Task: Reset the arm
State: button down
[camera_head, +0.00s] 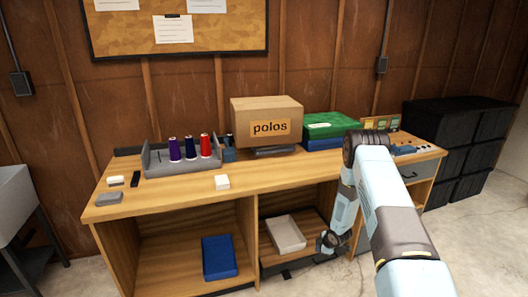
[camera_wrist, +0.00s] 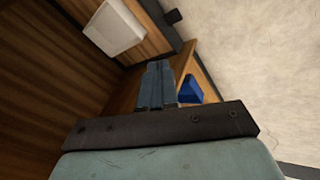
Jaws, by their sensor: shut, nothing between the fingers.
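My gripper (camera_wrist: 158,68) points away from the camera in the wrist view, its two fingers together with nothing between them. In the head view my light-blue arm (camera_head: 396,215) rises from the lower right, bends at a dark elbow above the bench's right part, and folds down to a dark wrist joint (camera_head: 328,242) in front of the lower shelf. The fingers are too small to make out there. The wooden bench (camera_head: 190,188) stands behind the arm.
The benchtop holds a thread rack (camera_head: 158,160), a "polos" carton (camera_head: 267,112) and a green box (camera_head: 327,123). Black crates (camera_head: 455,135) stand right. Concrete floor is bare at the right.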

notch_tip(320, 180, up, 26)
jog(key=w+d+m+h, duration=0.2)
jog(key=d+m, duration=0.1)
jog(key=m, duration=0.1)
jog(key=s+r+m+h, duration=0.15)
jog(key=s+r, duration=0.25)
jog(key=r, duration=0.7)
jog(key=s+r+m, duration=0.3)
jog(key=s+r, duration=0.1)
jog(key=r, duration=0.7)
jog(key=s+a+r+m, duration=0.1)
jog(key=s+r+m, duration=0.2)
jog(key=s+r, duration=0.7)
jog(key=s+a+r+m, duration=0.1)
jog(key=s+r, duration=0.1)
jog(key=s, duration=0.8)
jog(key=s+a+r+m, duration=0.2)
jog(key=s+r, duration=0.1)
jog(key=s, duration=0.6)
jog(key=s+a+r+m+y, duration=0.1)
jog(key=s+r+m, duration=0.1)
jog(key=s, duration=0.8)
jog(key=shift+s+a+r, duration=0.3)
jog(key=shift+a+r, duration=0.1)
jog(key=shift+r, duration=0.35)
